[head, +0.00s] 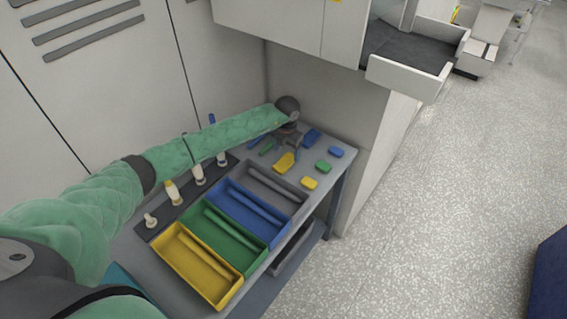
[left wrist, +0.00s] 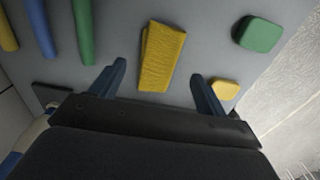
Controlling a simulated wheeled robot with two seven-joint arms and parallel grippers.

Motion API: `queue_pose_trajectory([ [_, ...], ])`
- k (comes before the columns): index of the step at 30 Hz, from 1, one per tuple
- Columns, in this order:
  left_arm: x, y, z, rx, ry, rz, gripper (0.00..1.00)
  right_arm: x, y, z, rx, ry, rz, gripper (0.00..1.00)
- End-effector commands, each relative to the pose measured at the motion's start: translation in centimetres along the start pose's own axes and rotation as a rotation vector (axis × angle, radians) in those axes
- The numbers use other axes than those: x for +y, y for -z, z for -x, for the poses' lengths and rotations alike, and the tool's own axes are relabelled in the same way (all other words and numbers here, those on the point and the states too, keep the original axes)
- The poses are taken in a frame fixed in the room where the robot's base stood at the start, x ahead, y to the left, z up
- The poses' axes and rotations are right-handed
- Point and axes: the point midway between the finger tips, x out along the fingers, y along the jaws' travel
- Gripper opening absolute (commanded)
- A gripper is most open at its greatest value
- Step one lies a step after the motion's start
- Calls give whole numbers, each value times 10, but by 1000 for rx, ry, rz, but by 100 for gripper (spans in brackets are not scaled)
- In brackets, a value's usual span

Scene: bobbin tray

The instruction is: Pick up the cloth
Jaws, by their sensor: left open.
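The yellow folded cloth (head: 285,162) lies on the grey table near its far end, just in front of my left gripper (head: 291,143). In the left wrist view the cloth (left wrist: 162,57) lies lengthwise between and beyond the two blue fingertips of my left gripper (left wrist: 158,78). The fingers are apart and nothing is between them that they touch. My right gripper is not in either view.
Green (head: 323,166), yellow (head: 309,183) and blue (head: 336,152) blocks lie right of the cloth. Yellow (head: 232,297), green (head: 257,262), blue (head: 281,236) and grey (head: 297,205) trays stand nearer. A dark rack (head: 146,231) holds bobbins.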

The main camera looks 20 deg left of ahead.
Motion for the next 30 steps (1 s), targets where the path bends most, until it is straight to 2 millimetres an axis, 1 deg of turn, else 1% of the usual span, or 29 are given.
queue_pose_trajectory([
  [6, 6, 8, -29, 3, 2, 0, 75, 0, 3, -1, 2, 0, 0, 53],
  [7, 5, 7, -35, 2, 2, 0, 75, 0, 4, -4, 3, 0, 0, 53],
  [9, 5, 7, -42, 2, 1, 0, 75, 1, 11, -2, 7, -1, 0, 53],
  [12, 5, 7, -46, 1, 1, -1, 75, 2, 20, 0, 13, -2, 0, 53],
  [17, 5, 6, -46, 0, 1, -1, 75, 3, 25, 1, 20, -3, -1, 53],
  [18, 5, 6, -46, 0, 1, -1, 73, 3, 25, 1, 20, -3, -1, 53],
  [23, 5, 6, -46, 0, 1, -1, 42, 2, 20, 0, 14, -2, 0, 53],
  [24, 5, 6, -46, 0, 1, -1, 34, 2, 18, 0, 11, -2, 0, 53],
  [25, 5, 6, -46, 0, 1, -1, 28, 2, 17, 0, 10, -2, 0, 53],
  [30, 5, 6, -46, 0, 1, -1, 28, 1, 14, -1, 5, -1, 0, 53],
])
